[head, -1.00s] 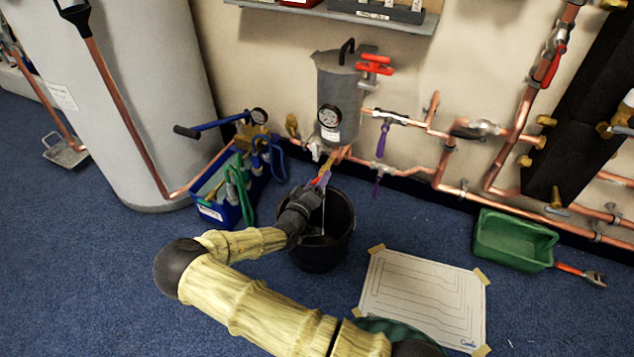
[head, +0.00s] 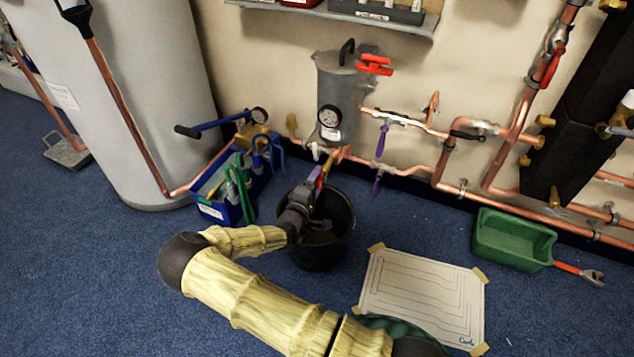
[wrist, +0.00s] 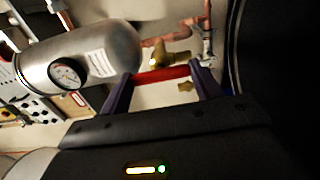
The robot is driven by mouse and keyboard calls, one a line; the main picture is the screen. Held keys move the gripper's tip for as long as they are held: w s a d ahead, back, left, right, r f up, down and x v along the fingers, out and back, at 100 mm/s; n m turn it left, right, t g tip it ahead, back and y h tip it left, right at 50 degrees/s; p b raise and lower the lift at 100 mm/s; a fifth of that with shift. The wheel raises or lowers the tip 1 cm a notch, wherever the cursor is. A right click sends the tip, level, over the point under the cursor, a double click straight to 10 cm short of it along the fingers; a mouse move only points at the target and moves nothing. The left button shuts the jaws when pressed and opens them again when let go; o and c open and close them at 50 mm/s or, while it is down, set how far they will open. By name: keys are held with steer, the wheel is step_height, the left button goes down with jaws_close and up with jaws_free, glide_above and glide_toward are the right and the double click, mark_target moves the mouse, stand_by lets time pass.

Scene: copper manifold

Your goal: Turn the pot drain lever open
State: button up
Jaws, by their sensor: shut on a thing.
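The grey metal pot (head: 337,85) stands against the wall with a round gauge on its front; it also shows in the wrist view (wrist: 110,55). The red drain lever (wrist: 162,75) lies under the pot's bottom outlet, by a brass valve body (wrist: 172,59). My gripper (head: 322,171) is below the pot, above the black bucket. In the wrist view the two purple fingers of my gripper (wrist: 162,82) stand at either end of the red lever, shut on it. In the head view the fingers largely hide the lever.
The black bucket (head: 337,252) stands on the floor under my gripper. A blue tool box (head: 215,208) is to its left. Copper pipes with purple-handled valves (head: 383,138) run along the wall to the right. A green tray (head: 510,240) and a paper sheet (head: 425,297) lie on the floor.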

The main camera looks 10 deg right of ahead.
steer(key=shift+a+f, duration=0.1)
stand_by(0.3)
steer(key=o, duration=1)
steer(key=p+v, duration=0.6)
steer(key=v, duration=1.1)
steer(key=shift+s+a, duration=0.1)
steer(key=shift+s, duration=0.05)
